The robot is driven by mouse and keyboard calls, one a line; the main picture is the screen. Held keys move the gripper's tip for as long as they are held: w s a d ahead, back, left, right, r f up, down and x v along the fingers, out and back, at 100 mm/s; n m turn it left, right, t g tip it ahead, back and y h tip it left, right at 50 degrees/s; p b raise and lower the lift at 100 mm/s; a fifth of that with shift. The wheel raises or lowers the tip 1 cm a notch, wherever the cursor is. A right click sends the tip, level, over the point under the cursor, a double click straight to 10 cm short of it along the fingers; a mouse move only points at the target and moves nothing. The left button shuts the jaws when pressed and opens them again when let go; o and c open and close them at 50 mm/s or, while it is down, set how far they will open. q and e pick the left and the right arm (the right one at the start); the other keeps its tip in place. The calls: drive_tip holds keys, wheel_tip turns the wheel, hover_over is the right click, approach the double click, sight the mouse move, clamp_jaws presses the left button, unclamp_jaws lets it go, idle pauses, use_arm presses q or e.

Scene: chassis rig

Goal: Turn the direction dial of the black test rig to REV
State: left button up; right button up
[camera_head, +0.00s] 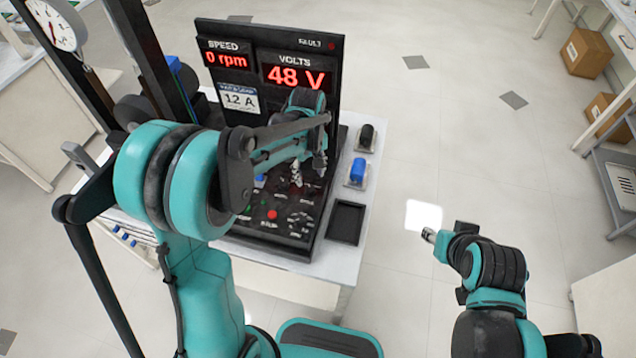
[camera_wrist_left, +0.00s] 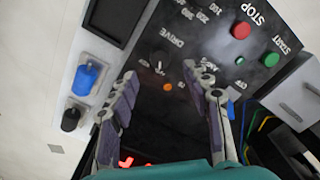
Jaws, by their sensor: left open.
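The black test rig (camera_head: 328,110) stands on a white table; its upright panel reads 0 rpm and 48 V. My left gripper (camera_head: 308,172) is over the sloped control panel, partly behind my left arm. In the left wrist view the left gripper (camera_wrist_left: 170,85) is open, its two purple-padded fingers apart over the panel. A black dial (camera_wrist_left: 159,62) with a white pointer, near the DRIVE label, lies near the left finger; I cannot tell its setting. No REV marking is readable. My right gripper (camera_head: 430,236) is off the table at the right; its jaws are unclear.
A red STOP button (camera_wrist_left: 241,31) and a green START button (camera_wrist_left: 271,60) are on the panel. A blue part (camera_head: 358,170) and a black part (camera_head: 366,136) stand right of the rig, near an empty black tray (camera_head: 346,222).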

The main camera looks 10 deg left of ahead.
sight(310, 188)
use_arm(q)
wheel_tip(310, 188, down, 6)
drive_tip(key=shift+f+b, duration=0.25)
drive_tip(key=shift+b, duration=0.6)
clamp_jaws()
